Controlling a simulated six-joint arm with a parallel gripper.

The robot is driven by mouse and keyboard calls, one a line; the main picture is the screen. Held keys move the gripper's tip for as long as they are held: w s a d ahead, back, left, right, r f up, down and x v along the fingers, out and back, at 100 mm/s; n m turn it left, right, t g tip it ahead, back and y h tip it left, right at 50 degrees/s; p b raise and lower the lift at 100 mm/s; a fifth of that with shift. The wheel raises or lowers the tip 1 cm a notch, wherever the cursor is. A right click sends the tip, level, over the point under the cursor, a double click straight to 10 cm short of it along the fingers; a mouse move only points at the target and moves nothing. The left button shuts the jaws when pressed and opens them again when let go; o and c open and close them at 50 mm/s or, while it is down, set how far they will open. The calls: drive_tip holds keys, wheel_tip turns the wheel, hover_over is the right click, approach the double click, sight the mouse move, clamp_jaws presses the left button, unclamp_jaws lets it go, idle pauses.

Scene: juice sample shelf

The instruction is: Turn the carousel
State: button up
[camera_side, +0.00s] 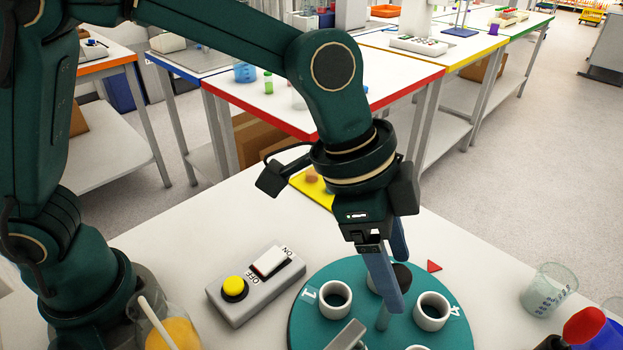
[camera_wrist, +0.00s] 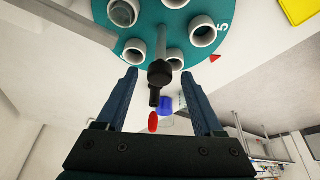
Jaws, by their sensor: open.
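The carousel (camera_side: 455,328) is a round teal disc on the table, with white-rimmed round holders and white numbers; a 1 and a 4 are readable in the side view. It also shows at the top of the wrist view (camera_wrist: 140,50). My gripper (camera_side: 397,285) points down over the disc, its two blue fingers apart. A dark round knob (camera_side: 404,272) is partly hidden behind the near finger. In the wrist view the black knob (camera_wrist: 160,72) appears between the open fingertips (camera_wrist: 158,76), with a gap on each side. A red triangle (camera_side: 434,266) lies beside the disc.
A grey control box (camera_side: 256,284) with a yellow button (camera_side: 234,287) and a white ON/OFF rocker (camera_side: 270,262) stands left of the disc. A glass beaker (camera_side: 548,290) and a red-topped object (camera_side: 584,325) stand right. A flask with orange liquid (camera_side: 180,334) stands front left.

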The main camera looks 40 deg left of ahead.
drive_tip(key=a+r+n+t, duration=0.2)
drive_tip(key=a+r, duration=0.8)
drive_tip(key=s+a+f+n+y, duration=0.2)
drive_tip(key=s+a+f+n, duration=0.1)
drive_tip(key=s+a+n, duration=0.2)
drive_tip(key=s+a+f+n+t+y, duration=0.1)
drive_tip(key=s+a+f+n+y, duration=0.1)
drive_tip(key=s+a+n, duration=0.3)
drive_tip(key=shift+a+f, duration=0.85)
drive_tip(key=shift+a, duration=0.35)
